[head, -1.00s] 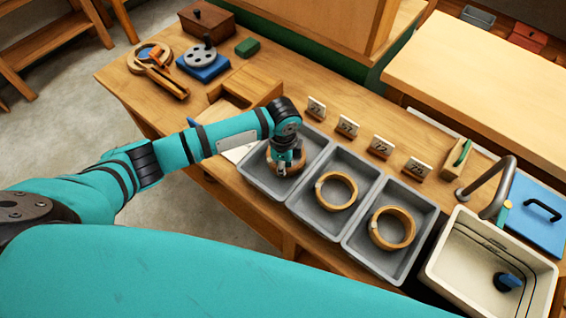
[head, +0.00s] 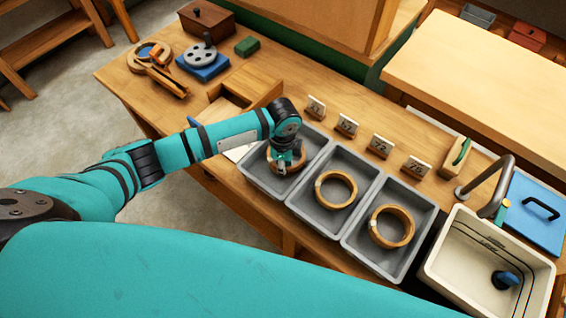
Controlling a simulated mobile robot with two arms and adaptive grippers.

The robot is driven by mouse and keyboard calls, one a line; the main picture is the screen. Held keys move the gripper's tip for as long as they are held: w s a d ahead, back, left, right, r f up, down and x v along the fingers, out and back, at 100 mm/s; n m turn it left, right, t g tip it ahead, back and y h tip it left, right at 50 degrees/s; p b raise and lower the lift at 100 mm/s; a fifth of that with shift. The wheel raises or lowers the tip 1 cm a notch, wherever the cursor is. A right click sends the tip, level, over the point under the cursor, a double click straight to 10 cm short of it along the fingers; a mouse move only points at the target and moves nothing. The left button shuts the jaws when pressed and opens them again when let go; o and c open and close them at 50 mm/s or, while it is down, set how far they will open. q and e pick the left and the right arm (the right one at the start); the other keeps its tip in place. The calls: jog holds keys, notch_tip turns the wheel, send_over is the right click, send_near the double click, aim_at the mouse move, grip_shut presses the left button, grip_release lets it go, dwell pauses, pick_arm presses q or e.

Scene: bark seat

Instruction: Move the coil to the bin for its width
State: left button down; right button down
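Three grey bins stand in a row on the bench: a left bin (head: 262,188), a middle bin (head: 310,215) and a right bin (head: 362,255). A tan ring-shaped coil (head: 273,165) is in the left bin, partly hidden by my gripper. A second coil (head: 322,199) lies in the middle bin and a third coil (head: 377,236) in the right bin. My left gripper (head: 287,163) points down at the coil in the left bin. Its fingers are too small and covered to tell whether they grip it. My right gripper is not in view.
Several small number cards (head: 379,146) stand behind the bins. A pale sink (head: 440,262) with a curved tap (head: 492,190) is at the right. A wooden box (head: 206,20), a blue-based reel (head: 203,65) and a green block (head: 247,46) sit at the far left.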

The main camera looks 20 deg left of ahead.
pick_arm(q)
jog(key=shift+f, duration=0.3)
dwell(0.5)
jog(key=c, duration=1.2)
grip_release()
jog(key=shift+c, duration=0.2)
jog(key=o, duration=0.3)
notch_tip(320, 180, up, 7)
jog(key=p, duration=0.7)
jog(key=shift+p, duration=0.4)
